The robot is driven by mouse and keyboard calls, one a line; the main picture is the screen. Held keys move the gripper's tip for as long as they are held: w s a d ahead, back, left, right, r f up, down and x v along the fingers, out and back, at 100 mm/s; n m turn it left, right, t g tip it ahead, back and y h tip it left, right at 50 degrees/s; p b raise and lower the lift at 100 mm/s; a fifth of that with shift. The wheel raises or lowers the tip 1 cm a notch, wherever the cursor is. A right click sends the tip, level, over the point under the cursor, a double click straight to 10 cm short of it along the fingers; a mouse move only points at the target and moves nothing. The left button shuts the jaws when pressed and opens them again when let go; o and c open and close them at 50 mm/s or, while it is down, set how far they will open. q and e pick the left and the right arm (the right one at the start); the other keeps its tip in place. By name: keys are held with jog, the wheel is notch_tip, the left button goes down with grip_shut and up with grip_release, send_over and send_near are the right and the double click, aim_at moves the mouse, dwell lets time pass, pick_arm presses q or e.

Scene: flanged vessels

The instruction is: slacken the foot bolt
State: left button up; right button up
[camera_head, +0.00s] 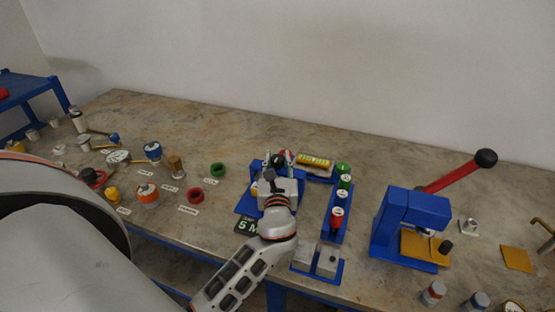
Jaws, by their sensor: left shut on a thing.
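My left gripper (275,178) reaches in over a blue fixture (247,203) near the middle of the bench. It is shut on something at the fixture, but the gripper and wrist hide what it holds. I cannot make out the foot bolt; it may be behind the gripper. Small dark, red and green parts show just beyond the fingers. My right gripper is not in view.
Right of the gripper stands a blue rack (327,226) with green and red capped cylinders. Farther right is a blue press (412,225) with a red lever (455,174). Several labelled small parts lie to the left.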

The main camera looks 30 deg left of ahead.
pick_arm(q)
jog(key=shift+n+g+y, duration=0.3)
jog(key=shift+n+y, duration=0.1)
jog(key=shift+y, duration=0.1)
jog(key=o, duration=1.1)
jog(key=v, duration=1.2)
